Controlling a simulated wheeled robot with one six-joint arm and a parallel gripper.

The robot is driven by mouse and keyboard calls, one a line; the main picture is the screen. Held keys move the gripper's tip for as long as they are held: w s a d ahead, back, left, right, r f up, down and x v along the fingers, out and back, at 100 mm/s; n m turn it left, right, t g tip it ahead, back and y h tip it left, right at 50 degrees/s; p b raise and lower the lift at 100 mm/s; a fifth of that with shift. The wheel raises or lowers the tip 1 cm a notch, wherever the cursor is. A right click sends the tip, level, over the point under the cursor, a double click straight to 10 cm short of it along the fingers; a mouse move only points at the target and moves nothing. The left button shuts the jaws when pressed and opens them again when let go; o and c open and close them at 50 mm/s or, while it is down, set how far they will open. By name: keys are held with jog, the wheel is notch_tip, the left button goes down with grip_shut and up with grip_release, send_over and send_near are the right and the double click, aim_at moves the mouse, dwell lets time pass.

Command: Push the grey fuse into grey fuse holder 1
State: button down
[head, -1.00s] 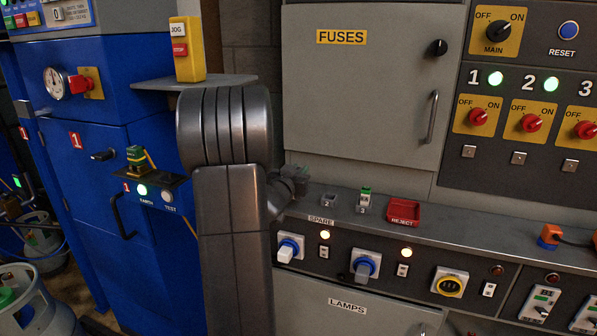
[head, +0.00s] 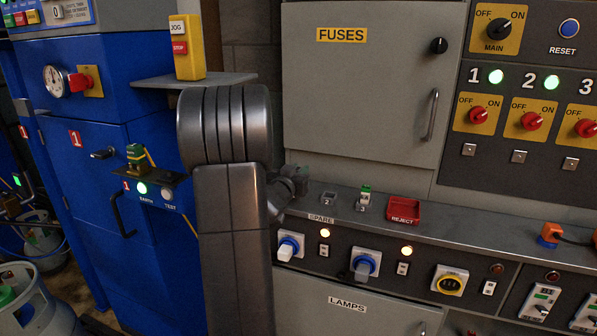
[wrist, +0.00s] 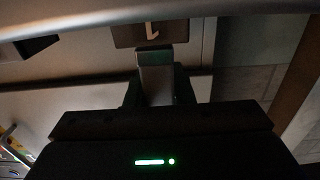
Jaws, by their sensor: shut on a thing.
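In the wrist view my gripper (wrist: 157,88) is shut on the grey fuse (wrist: 155,72), a small grey block between its two dark fingers. The fuse's far end comes up to a dark plate marked 1 (wrist: 150,33), which appears to belong to grey fuse holder 1. I cannot tell whether the fuse touches the holder or is inside it. In the head view my gripper (head: 299,174) is low over the left end of the grey shelf, largely hidden by my arm. The fuse and holder 1 cannot be made out there.
On the shelf (head: 470,231), right of my gripper, stand holder 2 (head: 328,199), holder 3 (head: 363,203) with a green-topped piece, and a red reject tray (head: 405,204). The fuses cabinet (head: 360,110) rises behind. A blue cabinet (head: 85,190) is on the left.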

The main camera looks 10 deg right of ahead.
jog(key=shift+f+b, duration=0.75)
jog(key=shift+f, duration=0.25)
jog(key=c, duration=1.2)
grip_release()
jog(key=shift+o, duration=0.2)
jog(key=p+v, duration=0.1)
jog(key=v, duration=1.2)
jog(key=shift+s+a+p, duration=0.25)
jog(key=shift+s+p, duration=0.1)
jog(key=b+x, duration=0.1)
jog(key=x, duration=1.2)
jog(key=shift+w+d+b, duration=0.15)
jog(key=shift+b, duration=0.15)
jog(key=shift+w+d+r, duration=0.15)
jog(key=shift+w+r, duration=0.05)
jog(key=shift+w, duration=0.1)
jog(key=shift+s+r+p, duration=0.1)
jog(key=shift+r+p, duration=0.25)
jog(key=shift+p, duration=0.05)
